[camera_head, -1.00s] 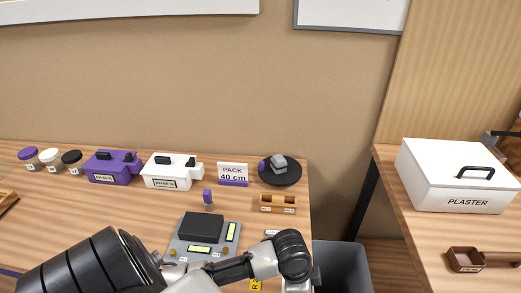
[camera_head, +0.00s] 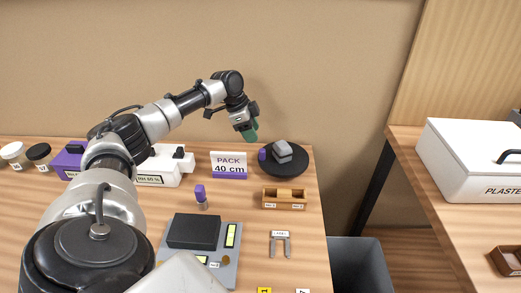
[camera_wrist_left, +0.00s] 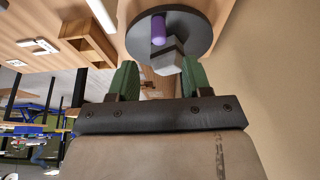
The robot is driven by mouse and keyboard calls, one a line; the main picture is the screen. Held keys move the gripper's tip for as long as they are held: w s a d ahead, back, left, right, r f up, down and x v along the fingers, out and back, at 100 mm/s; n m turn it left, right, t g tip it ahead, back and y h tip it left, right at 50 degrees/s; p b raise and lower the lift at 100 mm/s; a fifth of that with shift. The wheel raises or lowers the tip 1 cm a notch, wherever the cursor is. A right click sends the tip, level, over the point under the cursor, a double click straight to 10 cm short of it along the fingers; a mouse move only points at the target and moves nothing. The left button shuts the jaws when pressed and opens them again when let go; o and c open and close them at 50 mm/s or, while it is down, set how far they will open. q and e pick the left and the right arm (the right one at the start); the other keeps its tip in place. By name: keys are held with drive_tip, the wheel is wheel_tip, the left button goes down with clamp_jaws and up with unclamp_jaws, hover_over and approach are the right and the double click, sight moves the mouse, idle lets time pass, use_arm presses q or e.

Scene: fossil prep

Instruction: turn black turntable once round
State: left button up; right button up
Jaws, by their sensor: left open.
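The black turntable (camera_head: 296,170) is a round disc at the back right corner of the table. It bears a grey block (camera_head: 282,151) and a small purple peg (camera_head: 262,155) near its left rim. My left gripper (camera_head: 251,134) has green fingers and hangs above and just left of the turntable, apart from it. In the left wrist view the open green fingers (camera_wrist_left: 156,80) point toward the turntable (camera_wrist_left: 196,22), with the purple peg (camera_wrist_left: 158,30) and grey block (camera_wrist_left: 167,58) ahead of them. Nothing is between the fingers. My right gripper is not seen.
A "PACK 40 cm" sign (camera_head: 229,165) stands left of the turntable. A wooden tray (camera_head: 284,198) sits in front of it. A purple-capped bottle (camera_head: 201,196) and a grey scale (camera_head: 224,238) stand nearer. The table's right edge is close, with a grey bin (camera_head: 360,262) beyond.

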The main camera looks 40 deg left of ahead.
sight(261, 150)
use_arm(q)
drive_tip(key=x, duration=0.3)
drive_tip(key=shift+d+f, duration=0.15)
drive_tip(key=shift+d, duration=0.2)
drive_tip(key=x, duration=0.4)
drive_tip(key=shift+a+f, duration=0.15)
drive_tip(key=shift+a, duration=0.15)
drive_tip(key=shift+w+d+f, duration=0.15)
drive_tip(key=shift+d+f, duration=0.1)
drive_tip(key=shift+f, duration=0.25)
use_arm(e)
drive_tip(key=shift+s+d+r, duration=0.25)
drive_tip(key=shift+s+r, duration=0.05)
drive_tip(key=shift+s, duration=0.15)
use_arm(q)
clamp_jaws()
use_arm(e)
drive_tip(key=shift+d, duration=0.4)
